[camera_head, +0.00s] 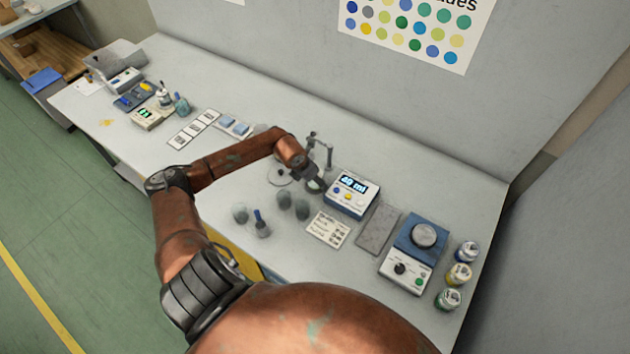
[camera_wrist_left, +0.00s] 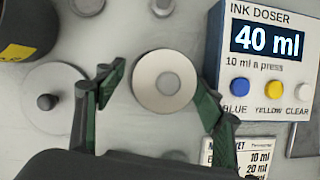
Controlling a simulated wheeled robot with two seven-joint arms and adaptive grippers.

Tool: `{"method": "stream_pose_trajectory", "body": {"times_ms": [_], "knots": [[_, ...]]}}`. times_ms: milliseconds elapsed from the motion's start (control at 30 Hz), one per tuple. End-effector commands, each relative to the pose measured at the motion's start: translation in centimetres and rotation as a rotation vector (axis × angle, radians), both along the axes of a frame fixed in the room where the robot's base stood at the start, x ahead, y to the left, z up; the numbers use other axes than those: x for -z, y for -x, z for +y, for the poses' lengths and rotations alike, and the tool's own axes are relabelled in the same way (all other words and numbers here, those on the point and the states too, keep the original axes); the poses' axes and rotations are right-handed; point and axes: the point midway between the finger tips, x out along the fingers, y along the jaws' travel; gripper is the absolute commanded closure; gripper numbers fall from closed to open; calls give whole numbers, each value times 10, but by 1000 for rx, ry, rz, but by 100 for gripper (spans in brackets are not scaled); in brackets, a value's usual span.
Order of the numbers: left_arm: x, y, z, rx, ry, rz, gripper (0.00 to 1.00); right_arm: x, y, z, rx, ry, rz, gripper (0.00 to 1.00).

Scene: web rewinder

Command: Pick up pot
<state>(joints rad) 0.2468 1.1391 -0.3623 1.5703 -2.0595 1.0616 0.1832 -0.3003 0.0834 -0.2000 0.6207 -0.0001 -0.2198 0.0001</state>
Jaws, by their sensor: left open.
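My left gripper (camera_head: 314,184) is beside the ink doser's left side in the head view. In the left wrist view its two green-lined fingers (camera_wrist_left: 158,82) are open, one on each side of a pale round piece (camera_wrist_left: 165,80) with a grey centre. I cannot tell whether this piece is the pot or something under it. A dark round vessel (camera_wrist_left: 25,32) with a yellow label, possibly the pot, stands at the upper left of the wrist view, outside the fingers. A pale lid-like disc (camera_wrist_left: 60,88) with a dark knob lies left of the fingers. My right gripper is not in view.
The ink doser (camera_head: 351,194) reads 40 ml and stands close on the right. A small stand (camera_head: 328,148) rises behind the gripper. Several dark rounded items (camera_head: 284,200) lie in front. A blue-topped device (camera_head: 421,240) and several jars (camera_head: 458,274) are at the right.

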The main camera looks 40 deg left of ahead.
Motion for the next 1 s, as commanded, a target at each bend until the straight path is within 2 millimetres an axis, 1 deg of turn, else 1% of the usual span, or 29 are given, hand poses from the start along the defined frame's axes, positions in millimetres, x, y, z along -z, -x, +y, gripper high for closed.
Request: {"method": "stream_pose_trajectory", "body": {"times_ms": [167, 200, 500, 833, 867, 1000], "knots": [[0, -1, 0, 1, 0, -1, 37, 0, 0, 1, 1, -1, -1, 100], [0, -1, 0, 0, 0, -1, 38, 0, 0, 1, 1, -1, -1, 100], [0, 0, 0, 0, 0, -1, 59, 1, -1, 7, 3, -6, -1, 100], [0, 0, 0, 0, 0, -1, 82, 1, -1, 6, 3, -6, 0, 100], [0, 0, 0, 0, 0, -1, 83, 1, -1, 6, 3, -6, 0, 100], [-1, -1, 0, 0, 0, -2, 83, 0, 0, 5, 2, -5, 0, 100]]}}
